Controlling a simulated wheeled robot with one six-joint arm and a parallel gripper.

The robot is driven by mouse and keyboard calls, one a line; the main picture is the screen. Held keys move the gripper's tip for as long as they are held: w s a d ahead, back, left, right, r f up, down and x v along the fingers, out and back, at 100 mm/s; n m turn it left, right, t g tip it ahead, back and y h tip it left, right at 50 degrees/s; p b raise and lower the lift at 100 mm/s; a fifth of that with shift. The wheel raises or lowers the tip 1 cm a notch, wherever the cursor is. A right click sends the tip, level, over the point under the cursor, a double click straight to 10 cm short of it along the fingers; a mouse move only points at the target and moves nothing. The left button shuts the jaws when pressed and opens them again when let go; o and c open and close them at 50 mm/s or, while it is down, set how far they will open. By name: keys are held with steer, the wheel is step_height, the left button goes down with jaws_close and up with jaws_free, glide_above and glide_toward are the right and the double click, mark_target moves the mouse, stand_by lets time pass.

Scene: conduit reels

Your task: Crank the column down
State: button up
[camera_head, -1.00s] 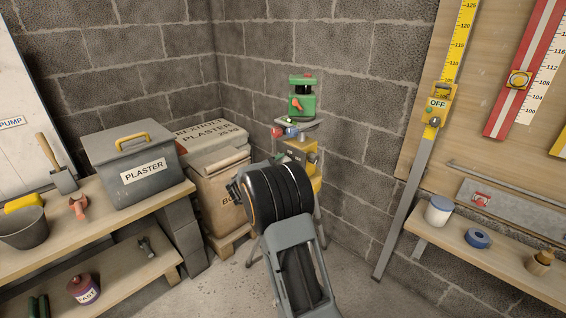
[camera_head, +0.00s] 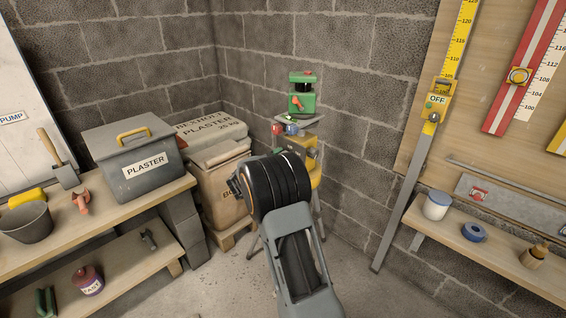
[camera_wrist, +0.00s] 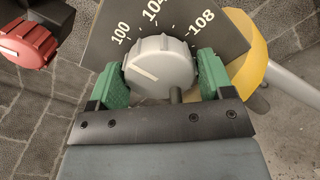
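A tripod stand holds a green device (camera_head: 301,98) above a plate and a yellow housing (camera_head: 311,158), behind my arm in the head view. In the wrist view a round grey knob (camera_wrist: 160,66) with a white mark sits before a dark dial plate (camera_wrist: 225,40) reading 100, 104 and 108. A short grey peg (camera_wrist: 176,95) shows below the knob. My gripper (camera_wrist: 162,72) has one green finger on each side of the knob, close against it. A red knob (camera_wrist: 28,40) is at upper left.
Plaster sacks (camera_head: 216,165) stand left of the stand. The left bench (camera_head: 70,230) holds a grey plaster box (camera_head: 135,160). A yellow scale with an OFF slider (camera_head: 437,100) hangs on the right wall, above a shelf (camera_head: 500,262).

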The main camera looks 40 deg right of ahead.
steer(key=o, duration=0.3)
steer(key=s+a+p, duration=0.2)
steer(key=a, duration=1.1)
steer(key=shift+s+a, duration=0.2)
steer(key=shift+a, duration=0.1)
